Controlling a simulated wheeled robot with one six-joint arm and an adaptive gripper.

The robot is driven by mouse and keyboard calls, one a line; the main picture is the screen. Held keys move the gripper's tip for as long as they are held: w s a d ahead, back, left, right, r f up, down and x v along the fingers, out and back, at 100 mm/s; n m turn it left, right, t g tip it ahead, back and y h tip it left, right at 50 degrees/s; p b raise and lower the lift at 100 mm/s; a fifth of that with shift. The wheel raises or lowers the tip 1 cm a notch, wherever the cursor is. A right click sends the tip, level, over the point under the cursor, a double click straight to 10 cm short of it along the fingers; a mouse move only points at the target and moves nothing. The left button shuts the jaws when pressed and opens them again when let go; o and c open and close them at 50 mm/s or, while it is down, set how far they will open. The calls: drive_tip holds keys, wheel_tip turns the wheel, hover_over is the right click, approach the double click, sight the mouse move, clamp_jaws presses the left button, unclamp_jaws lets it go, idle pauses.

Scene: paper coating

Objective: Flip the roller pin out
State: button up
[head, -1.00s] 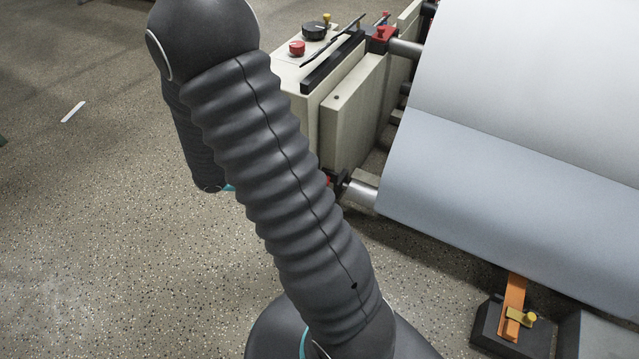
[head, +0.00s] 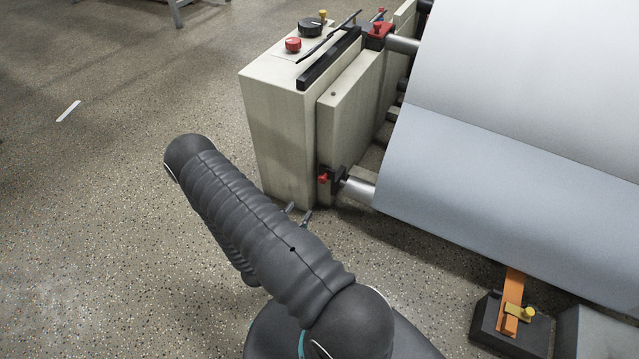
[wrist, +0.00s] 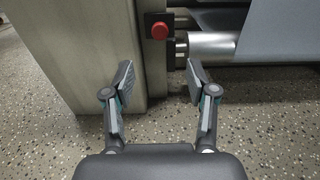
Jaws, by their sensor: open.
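The lower roller (head: 359,190) is a silver shaft that leaves the side of the machine and carries the pale blue-white paper. A red knob (head: 323,178), seemingly the roller pin, sits on a black block (head: 338,174) at that shaft's end. In the wrist view the red pin (wrist: 159,30) stands on its dark plate, ahead of my gripper (wrist: 160,78) and slightly left of the silver roller end (wrist: 210,44). My gripper is open and empty, its two fingers apart and short of the pin. In the head view only its fingertips (head: 299,214) show beyond my arm.
The beige machine housing (head: 275,125) stands left of the rollers, with a red button (head: 293,44) and black dial (head: 310,27) on top. The wide paper sheet (head: 480,180) fills the right. An orange pedal (head: 510,300) is at lower right.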

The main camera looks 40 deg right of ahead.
sight(321, 181)
drive_tip(key=x, duration=1.3)
drive_tip(key=shift+w+d+f, duration=0.15)
drive_tip(key=shift+d, duration=0.2)
clamp_jaws()
